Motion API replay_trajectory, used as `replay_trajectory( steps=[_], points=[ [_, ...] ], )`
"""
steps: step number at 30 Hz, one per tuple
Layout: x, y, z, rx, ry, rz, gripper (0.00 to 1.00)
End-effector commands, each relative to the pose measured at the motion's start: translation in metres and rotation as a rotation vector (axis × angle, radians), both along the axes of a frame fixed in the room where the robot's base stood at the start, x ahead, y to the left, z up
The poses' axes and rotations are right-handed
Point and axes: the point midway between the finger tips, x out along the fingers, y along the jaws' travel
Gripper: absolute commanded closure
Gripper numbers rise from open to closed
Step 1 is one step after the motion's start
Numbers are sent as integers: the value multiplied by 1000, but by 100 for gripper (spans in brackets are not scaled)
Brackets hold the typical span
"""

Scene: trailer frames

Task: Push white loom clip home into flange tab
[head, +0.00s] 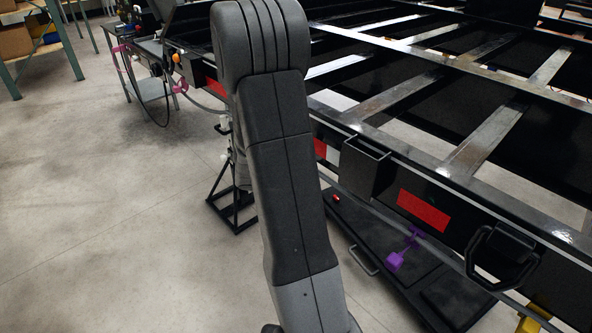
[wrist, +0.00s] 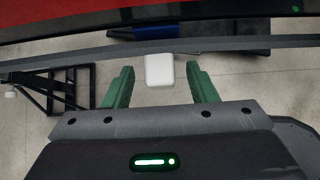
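The white loom clip (wrist: 158,69) shows in the wrist view as a small rounded block just below the grey loom (wrist: 220,46), which runs across the picture. The black flange edge (wrist: 60,28) with a red strip lies above it. My gripper (wrist: 160,75) has two green fingers spread apart. The clip is between the fingertips, with a visible gap on each side. I cannot tell whether the clip is seated in a tab; no tab can be made out. In the head view my arm hides the gripper and the clip.
The black trailer frame (head: 465,158) with red patches fills the right of the head view. A black stand (head: 232,208) is on the floor beside my arm. The floor on the left is clear.

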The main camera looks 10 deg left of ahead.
Motion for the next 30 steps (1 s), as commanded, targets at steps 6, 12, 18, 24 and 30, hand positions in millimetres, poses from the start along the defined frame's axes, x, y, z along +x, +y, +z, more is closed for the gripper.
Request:
replay_trajectory(
  steps=[6,12,18,24,30],
  points=[
    [0,0,0,0,0,0,48],
    [-8,8,14,0,-2,1,48],
    [-32,27,47,2,-3,6,48],
    [-56,46,77,1,-2,4,48],
    [-71,58,95,1,-1,1,48]
  ],
)
